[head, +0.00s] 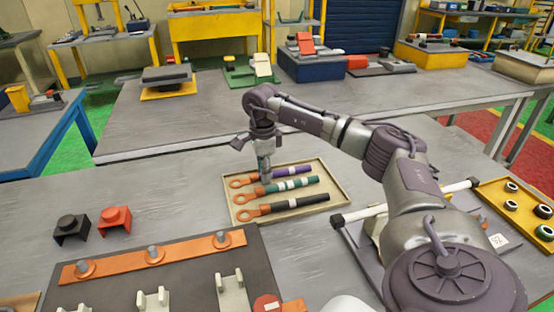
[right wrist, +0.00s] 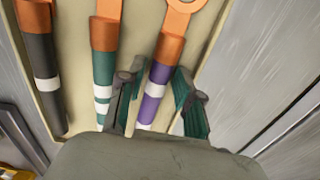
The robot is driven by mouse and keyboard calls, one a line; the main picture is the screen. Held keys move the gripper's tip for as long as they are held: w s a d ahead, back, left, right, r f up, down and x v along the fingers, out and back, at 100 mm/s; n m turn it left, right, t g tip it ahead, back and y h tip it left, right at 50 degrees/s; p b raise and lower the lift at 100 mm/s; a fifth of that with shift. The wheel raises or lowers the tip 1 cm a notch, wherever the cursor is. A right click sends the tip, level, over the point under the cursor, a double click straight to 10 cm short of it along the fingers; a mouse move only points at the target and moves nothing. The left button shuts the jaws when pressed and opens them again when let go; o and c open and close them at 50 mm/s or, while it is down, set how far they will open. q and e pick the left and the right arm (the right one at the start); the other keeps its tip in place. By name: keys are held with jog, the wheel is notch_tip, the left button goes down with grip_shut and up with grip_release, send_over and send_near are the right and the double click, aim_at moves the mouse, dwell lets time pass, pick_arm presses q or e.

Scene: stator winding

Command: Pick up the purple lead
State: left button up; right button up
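The purple lead (head: 292,171) lies in a shallow beige tray (head: 322,215), with an orange ring terminal at its left end in the head view. A green lead (head: 300,184) and a black lead (head: 300,202) lie beside it in the same tray. My right gripper (head: 264,174) points down over the tray, near the purple lead's orange end. In the right wrist view my right gripper (right wrist: 157,84) is open, with one finger on each side of the purple lead (right wrist: 155,88). The left finger is between the purple lead and the green lead (right wrist: 103,75). My left gripper is not in view.
A dark board with an orange bar (head: 190,247) and bolts lies at the front left. Black (head: 71,229) and orange (head: 115,218) blocks stand left of the tray. A yellow tray (head: 492,192) with rings is at the right. The table behind the tray is largely clear.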

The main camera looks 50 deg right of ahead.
pick_arm(q)
jog(key=shift+s, duration=0.25)
pick_arm(e)
jog(key=shift+c, duration=0.2)
grip_shut()
pick_arm(q)
jog(key=shift+s, duration=0.1)
pick_arm(e)
jog(key=shift+r, duration=0.2)
notch_tip(320, 180, up, 4)
jog(key=shift+w+f, duration=0.1)
jog(key=shift+f, duration=0.15)
pick_arm(q)
jog(key=shift+a+f+b, duration=0.1)
jog(key=shift+f+b, duration=0.8)
pick_arm(e)
jog(key=s+d+r, duration=0.1)
jog(key=s+r, duration=0.6)
jog(key=s, duration=0.4)
jog(key=shift+s+d, duration=0.2)
jog(key=shift+s, duration=0.2)
